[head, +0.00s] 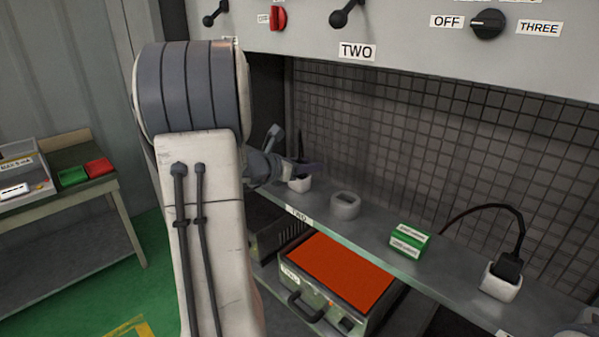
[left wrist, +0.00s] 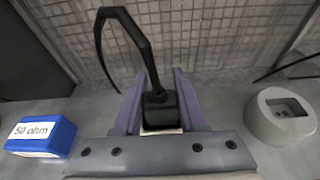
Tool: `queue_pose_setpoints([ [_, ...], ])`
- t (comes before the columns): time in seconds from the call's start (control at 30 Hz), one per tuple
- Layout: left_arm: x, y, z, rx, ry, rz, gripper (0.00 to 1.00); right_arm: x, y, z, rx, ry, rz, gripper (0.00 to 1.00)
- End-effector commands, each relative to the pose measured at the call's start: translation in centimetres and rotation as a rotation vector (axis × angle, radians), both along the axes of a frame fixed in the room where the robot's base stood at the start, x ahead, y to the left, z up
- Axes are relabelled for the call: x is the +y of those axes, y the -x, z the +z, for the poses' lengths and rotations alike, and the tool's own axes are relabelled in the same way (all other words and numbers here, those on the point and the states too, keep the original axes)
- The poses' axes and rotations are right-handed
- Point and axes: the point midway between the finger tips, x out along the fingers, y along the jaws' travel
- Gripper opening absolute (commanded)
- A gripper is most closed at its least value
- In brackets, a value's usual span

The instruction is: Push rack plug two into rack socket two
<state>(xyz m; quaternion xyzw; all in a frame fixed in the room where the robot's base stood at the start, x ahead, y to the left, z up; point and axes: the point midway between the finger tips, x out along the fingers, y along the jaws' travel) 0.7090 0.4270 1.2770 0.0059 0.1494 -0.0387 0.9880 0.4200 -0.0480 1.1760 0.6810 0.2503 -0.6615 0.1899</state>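A black plug (left wrist: 160,104) with a looping black cable stands between the purple fingers of my left gripper (left wrist: 160,108) in the left wrist view. The fingers lie close along both its sides and look shut on it. A white socket block shows just below the plug, and this block (head: 299,184) also shows in the head view, under my left gripper (head: 296,168). I cannot tell how deep the plug sits in it. The label TWO (head: 299,215) is on the shelf edge nearby. My right gripper is not clearly in view.
A grey round holder with an empty recess (head: 345,205) stands right of the white block. Farther right are a green box (head: 410,240) and a plug in another white block (head: 501,283). A blue 50 ohm box (left wrist: 42,137) is left of my gripper. A red-topped heater (head: 342,270) is below.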

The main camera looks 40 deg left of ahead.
Motion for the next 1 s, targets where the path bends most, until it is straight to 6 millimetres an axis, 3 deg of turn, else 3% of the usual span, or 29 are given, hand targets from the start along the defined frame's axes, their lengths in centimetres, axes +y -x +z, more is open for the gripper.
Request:
queue_pose_setpoints([
  [0.03, 0.0, 0.0, 0.0, 0.000, 0.000, 0.000, 0.07, 0.0, 0.0, 0.0, 0.000, 0.000, 0.000, 0.50],
  [0.07, 0.0, 0.0, 0.0, 0.000, 0.000, 0.000, 0.00, 0.0, 0.0, 0.0, 0.000, 0.000, 0.000, 0.50],
  [0.47, 0.0, 0.0, 0.6, -0.002, -0.003, -0.001, 0.00, 0.0, 0.0, -0.2, 0.000, 0.000, 0.000, 0.50],
  [0.73, -0.1, 0.1, 4.5, -0.005, -0.008, 0.000, 0.00, 0.0, 0.0, -1.0, 0.000, 0.000, 0.001, 0.50],
  [1.0, -5.6, 1.8, 7.5, -0.006, -0.007, -0.004, 0.00, 0.0, 0.0, -2.3, 0.000, 0.000, 0.001, 0.50],
])
